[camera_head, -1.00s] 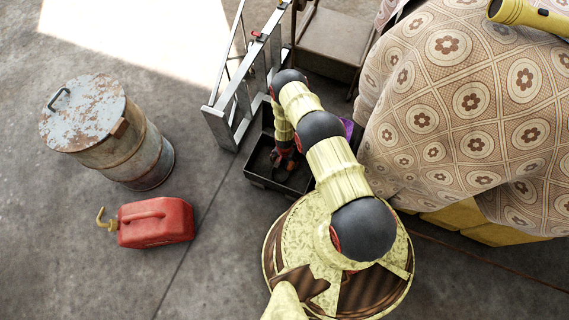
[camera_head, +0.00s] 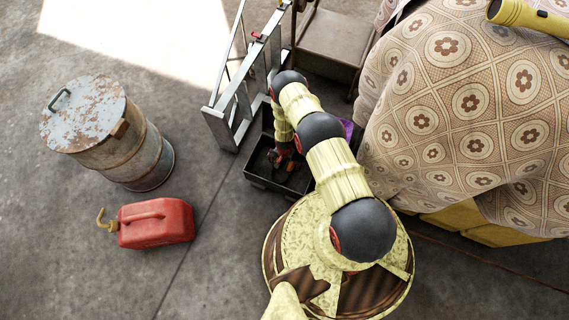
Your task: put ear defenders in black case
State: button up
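The black case (camera_head: 262,181) stands open on the floor, left of the cloth-covered table and behind my round base. My arm reaches over it, and my gripper (camera_head: 277,161) points down inside it, near its middle. Something red and dark shows at the gripper's end; I cannot tell whether it is the ear defenders or part of my gripper. The fingers are too small and too shaded to show whether they are open or shut. My arm hides part of the case's right side.
A metal ladder (camera_head: 232,112) stands just behind the case. A rusty drum (camera_head: 135,150) and a red fuel can (camera_head: 156,222) stand on the floor to the left. The patterned cloth (camera_head: 450,110) bears a yellow torch (camera_head: 530,17). A purple thing (camera_head: 347,127) shows beside my arm.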

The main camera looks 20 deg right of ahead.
jog(key=w+r+n+t+p, duration=0.1)
jog(key=w+r+p, duration=0.35)
jog(key=r, duration=1.25)
jog(key=w+r+n+p, duration=0.1)
jog(key=w+r, duration=0.6)
jog(key=r, duration=1)
notch_tip(320, 180, up, 27)
jog(key=w+a+n+t, duration=0.1)
jog(key=a+n+t, duration=0.1)
jog(key=s+r+n, duration=0.1)
jog(key=s+r, duration=0.3)
jog(key=r, duration=0.4)
jog(key=s+a+r+n+t, duration=0.1)
jog(key=s+r, duration=0.3)
jog(key=r, duration=0.3)
jog(key=s+r, duration=0.4)
jog(key=r, duration=0.4)
jog(key=s+r+n, duration=0.1)
jog(key=s+r, duration=0.3)
jog(key=s, duration=0.6)
jog(key=s+r+n+t, duration=0.1)
jog(key=s+r, duration=0.3)
jog(key=s, duration=0.7)
jog(key=shift+d+r+n+t, duration=0.15)
jog(key=shift+r+n+t, duration=0.15)
jog(key=shift+r+n, duration=0.15)
